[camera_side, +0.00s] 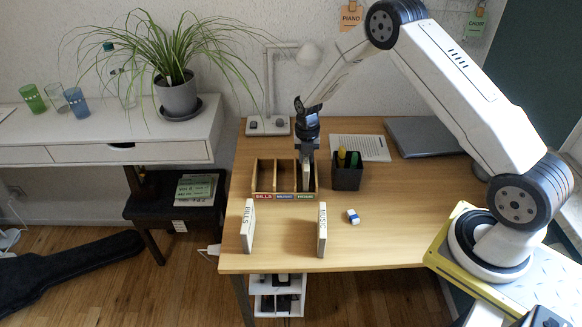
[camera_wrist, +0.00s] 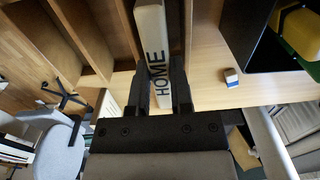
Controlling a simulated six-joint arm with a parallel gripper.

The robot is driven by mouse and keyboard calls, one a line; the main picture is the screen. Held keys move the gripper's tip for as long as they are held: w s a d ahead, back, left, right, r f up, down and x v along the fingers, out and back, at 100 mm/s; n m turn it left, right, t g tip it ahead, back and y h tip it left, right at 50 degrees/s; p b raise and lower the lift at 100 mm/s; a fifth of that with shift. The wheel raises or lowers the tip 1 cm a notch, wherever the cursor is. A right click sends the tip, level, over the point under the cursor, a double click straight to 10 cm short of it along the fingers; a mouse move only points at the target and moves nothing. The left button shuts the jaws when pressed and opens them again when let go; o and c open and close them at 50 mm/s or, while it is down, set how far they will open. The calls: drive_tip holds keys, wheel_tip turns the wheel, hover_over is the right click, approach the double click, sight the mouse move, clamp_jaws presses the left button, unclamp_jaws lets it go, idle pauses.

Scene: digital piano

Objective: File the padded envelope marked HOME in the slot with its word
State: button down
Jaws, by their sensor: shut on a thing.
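The padded envelope marked HOME (camera_wrist: 152,45) is upright between the fingers of my gripper (camera_wrist: 161,95), which is shut on it. In the side view my gripper (camera_side: 308,155) is over the right compartment of the wooden sorter (camera_side: 255,183), and the envelope (camera_side: 306,176) stands down in that compartment. The sorter has three slots with coloured front labels: red BILLS (camera_side: 264,196), a blue one (camera_side: 284,197) and a green one (camera_side: 305,196) under the envelope. The blue and green words are too small to read surely. Whether the envelope touches the slot floor is hidden.
The BILLS envelope (camera_side: 247,226) and MUSIC envelope (camera_side: 322,230) stand upright on the desk in front of the sorter. A dark pen cup (camera_side: 347,178) is close on the right. A small blue-white eraser (camera_side: 353,217) lies nearby. The desk's right front is clear.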

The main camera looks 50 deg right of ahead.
drive_tip(key=shift+c, duration=2.2)
unclamp_jaws()
drive_tip(key=shift+r, duration=0.15)
drive_tip(key=shift+r, duration=2.35)
wheel_tip(320, 180, up, 8)
drive_tip(key=shift+f, duration=0.1)
